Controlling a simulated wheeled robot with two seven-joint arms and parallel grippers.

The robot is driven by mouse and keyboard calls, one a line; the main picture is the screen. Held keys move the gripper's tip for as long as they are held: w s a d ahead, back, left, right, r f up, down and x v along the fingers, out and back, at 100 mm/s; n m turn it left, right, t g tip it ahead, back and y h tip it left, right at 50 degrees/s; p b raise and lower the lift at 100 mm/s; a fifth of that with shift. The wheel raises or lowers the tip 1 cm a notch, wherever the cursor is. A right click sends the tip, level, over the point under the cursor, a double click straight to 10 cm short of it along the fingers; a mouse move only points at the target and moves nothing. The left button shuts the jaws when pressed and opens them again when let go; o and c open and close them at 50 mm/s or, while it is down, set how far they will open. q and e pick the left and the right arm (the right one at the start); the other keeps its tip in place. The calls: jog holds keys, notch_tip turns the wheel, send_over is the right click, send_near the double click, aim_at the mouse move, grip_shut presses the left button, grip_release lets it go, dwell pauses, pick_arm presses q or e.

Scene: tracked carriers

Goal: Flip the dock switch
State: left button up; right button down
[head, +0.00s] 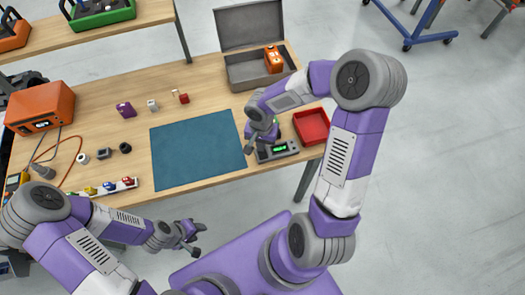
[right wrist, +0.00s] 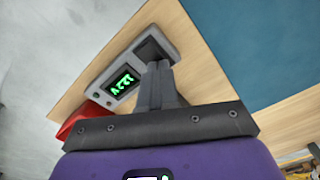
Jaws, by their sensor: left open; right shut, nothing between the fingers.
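The dock is a grey device with a lit green display (head: 280,148) near the front right of the table. In the right wrist view the device (right wrist: 98,88) shows its green display, small round buttons and a dark square part at one end, which may be the switch. My right gripper (head: 249,149) is shut and empty, at the left end of the device. Its fingertips (right wrist: 157,66) overlap the dark part in the wrist view; I cannot tell if they touch it. My left gripper (head: 198,240) is open and empty, in front of the table.
A red tray (head: 311,126) stands right behind the device. A blue-green mat (head: 197,155) lies to its left. An open grey case (head: 245,80) with an orange item (head: 273,60) is at the back. An orange box (head: 40,108), cables and small parts are at the left.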

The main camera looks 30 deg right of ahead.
jog(key=shift+r+p, duration=1.95)
jog(key=shift+r, duration=1.3)
